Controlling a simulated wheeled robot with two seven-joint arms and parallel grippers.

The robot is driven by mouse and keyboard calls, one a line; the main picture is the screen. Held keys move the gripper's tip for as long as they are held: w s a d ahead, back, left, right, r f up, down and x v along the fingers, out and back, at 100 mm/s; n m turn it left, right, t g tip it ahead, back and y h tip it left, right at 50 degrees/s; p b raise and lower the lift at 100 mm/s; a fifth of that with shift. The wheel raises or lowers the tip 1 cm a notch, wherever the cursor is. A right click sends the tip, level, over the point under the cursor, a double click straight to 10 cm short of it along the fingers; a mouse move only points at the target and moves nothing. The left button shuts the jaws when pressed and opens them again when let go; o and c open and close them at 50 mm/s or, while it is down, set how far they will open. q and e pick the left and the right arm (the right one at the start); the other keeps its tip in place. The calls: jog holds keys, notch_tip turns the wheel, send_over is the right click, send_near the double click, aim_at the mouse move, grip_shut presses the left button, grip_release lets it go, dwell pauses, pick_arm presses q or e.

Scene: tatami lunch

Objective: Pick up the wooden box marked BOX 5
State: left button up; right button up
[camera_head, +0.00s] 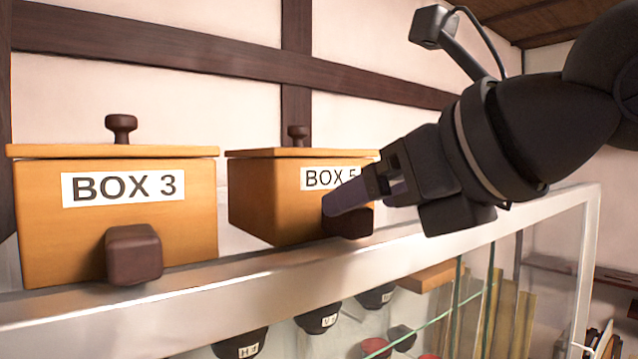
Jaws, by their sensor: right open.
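The wooden box marked BOX 5 (270,205) stands on top of the glass display case, turned slightly, with a lid, a dark knob on top and a dark block handle (350,222) on its front. My right gripper (350,195) comes in from the right. Its fingers are in front of the box's right front, overlapping the label's end and the handle. The jaws are open and hold nothing. I cannot tell whether a finger touches the handle. The box's right side is partly hidden behind the gripper. My left gripper is not in view.
A similar wooden box marked BOX 3 (60,225) stands to the left, with a narrow gap between the boxes. The display case's metal frame (250,285) runs along the front. Dark labelled bowls (318,318) sit inside behind glass. A wall with dark beams (200,55) is behind.

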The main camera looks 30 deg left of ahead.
aim_at(309, 195)
jog(key=p+x, duration=0.1)
jog(key=x, duration=0.1)
jog(key=shift+a, duration=0.3)
jog(key=shift+w+a+f, duration=0.2)
jog(key=shift+s+d, duration=0.1)
jog(key=c, duration=0.3)
grip_shut()
